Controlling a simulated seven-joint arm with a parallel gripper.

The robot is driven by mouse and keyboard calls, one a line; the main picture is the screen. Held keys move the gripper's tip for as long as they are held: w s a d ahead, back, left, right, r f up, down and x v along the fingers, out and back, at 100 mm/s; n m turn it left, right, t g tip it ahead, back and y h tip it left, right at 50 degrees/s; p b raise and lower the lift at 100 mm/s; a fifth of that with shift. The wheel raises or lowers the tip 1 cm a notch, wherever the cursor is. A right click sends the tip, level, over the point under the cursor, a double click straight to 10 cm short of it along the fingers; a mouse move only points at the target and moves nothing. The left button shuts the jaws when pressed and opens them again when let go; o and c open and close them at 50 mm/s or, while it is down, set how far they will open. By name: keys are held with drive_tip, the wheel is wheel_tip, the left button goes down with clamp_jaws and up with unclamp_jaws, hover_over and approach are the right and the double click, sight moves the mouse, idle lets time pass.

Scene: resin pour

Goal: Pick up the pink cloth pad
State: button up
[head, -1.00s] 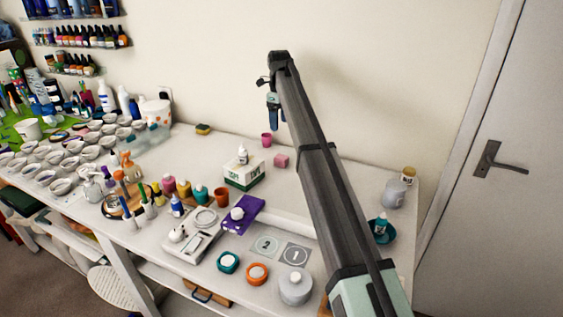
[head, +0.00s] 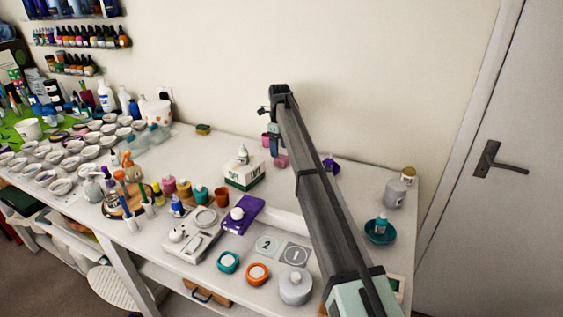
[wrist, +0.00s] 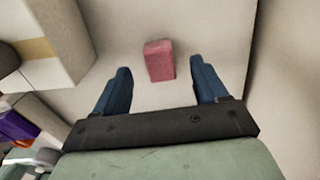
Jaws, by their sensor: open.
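The pink cloth pad (head: 281,161) is a small block on the white table, right of the white and green box, near the wall side. In the wrist view the pad (wrist: 159,61) lies ahead of the fingertips, between their lines, with bare table around it. My gripper (head: 274,147) is above the table near the pad, and its lower part overlaps the pad's upper edge in the head view. In the wrist view the two blue fingers (wrist: 160,78) are spread wide and nothing is between them.
The white and green box (head: 244,174) with a small bottle on top stands left of the pad. A pink cup (head: 265,140) is behind the gripper. A purple item (head: 331,165) lies right of my arm. A yellow-green sponge (head: 203,129) lies farther left.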

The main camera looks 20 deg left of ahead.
sight(282, 161)
drive_tip(key=shift+f, duration=2.45)
drive_tip(key=c, duration=1)
